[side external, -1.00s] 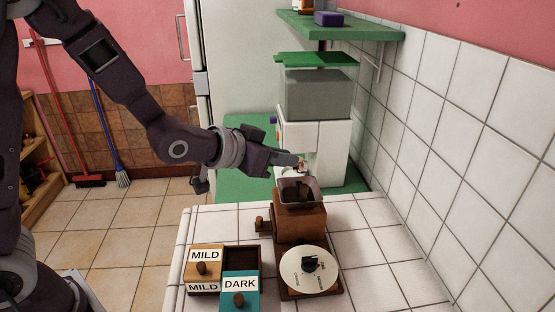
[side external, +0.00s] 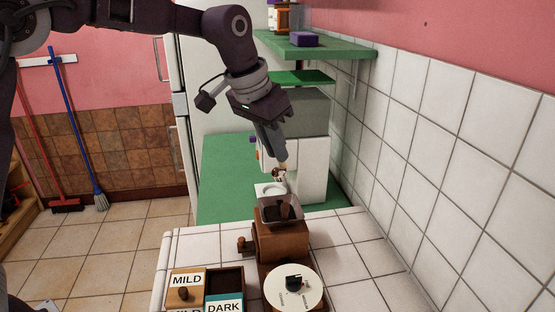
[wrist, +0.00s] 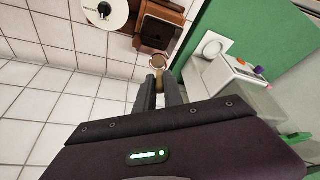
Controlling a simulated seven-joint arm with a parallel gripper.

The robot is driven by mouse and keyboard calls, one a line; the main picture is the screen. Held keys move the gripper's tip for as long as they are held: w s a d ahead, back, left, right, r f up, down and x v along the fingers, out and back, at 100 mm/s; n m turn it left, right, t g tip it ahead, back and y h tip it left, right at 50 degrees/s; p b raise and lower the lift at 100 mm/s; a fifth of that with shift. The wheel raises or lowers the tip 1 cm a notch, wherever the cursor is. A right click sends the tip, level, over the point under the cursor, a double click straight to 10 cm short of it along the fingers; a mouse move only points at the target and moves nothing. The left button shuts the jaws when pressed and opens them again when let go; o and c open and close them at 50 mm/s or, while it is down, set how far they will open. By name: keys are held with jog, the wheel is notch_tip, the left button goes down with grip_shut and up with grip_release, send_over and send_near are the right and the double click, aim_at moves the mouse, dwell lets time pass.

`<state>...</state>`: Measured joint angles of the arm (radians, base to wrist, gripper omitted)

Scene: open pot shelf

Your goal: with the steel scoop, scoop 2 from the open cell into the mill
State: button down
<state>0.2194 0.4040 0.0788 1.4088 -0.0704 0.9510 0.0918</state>
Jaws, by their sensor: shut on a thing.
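My gripper (side external: 281,160) is shut on the steel scoop, pointing steeply down just behind and above the mill (side external: 281,243). In the wrist view the scoop (wrist: 158,61) extends past the fingertips (wrist: 159,88), its small round bowl beside the mill's hopper (wrist: 157,33). I cannot tell whether the bowl holds anything. The mill is a brown wooden box with an open grey hopper (side external: 292,212) on top; dark brown stuff shows inside it. The open cell (side external: 226,279) is a dark, lidless compartment beside the MILD lid (side external: 186,281) and behind the DARK lid (side external: 224,306).
A white dial disc (side external: 311,291) with a black knob stands in front of the mill. Behind it, a white machine (side external: 311,185) stands on a green surface (side external: 225,170). A green shelf (side external: 340,50) hangs above. White tiled counter (side external: 355,255) is clear on the right.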

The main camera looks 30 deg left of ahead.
dwell(0.5)
jog(key=shift+s+a+f+g+y, duration=0.15)
jog(key=shift+s+f+g, duration=0.55)
jog(key=shift+s+f, duration=1.8)
jog(key=shift+s+f+g+y, duration=0.2)
jog(key=shift+s+f+g, duration=0.5)
jog(key=shift+s+f, duration=1.75)
jog(key=shift+s+a+f+g+y, duration=0.15)
jog(key=shift+s+f+g, duration=0.55)
jog(key=shift+s+f, duration=1.8)
jog(key=shift+s+d, duration=0.1)
jog(key=shift+s, duration=0.2)
jog(key=shift+f, duration=0.65)
notch_tip(320, 180, up, 6)
jog(key=shift+f, duration=0.25)
jog(key=shift+w, duration=0.1)
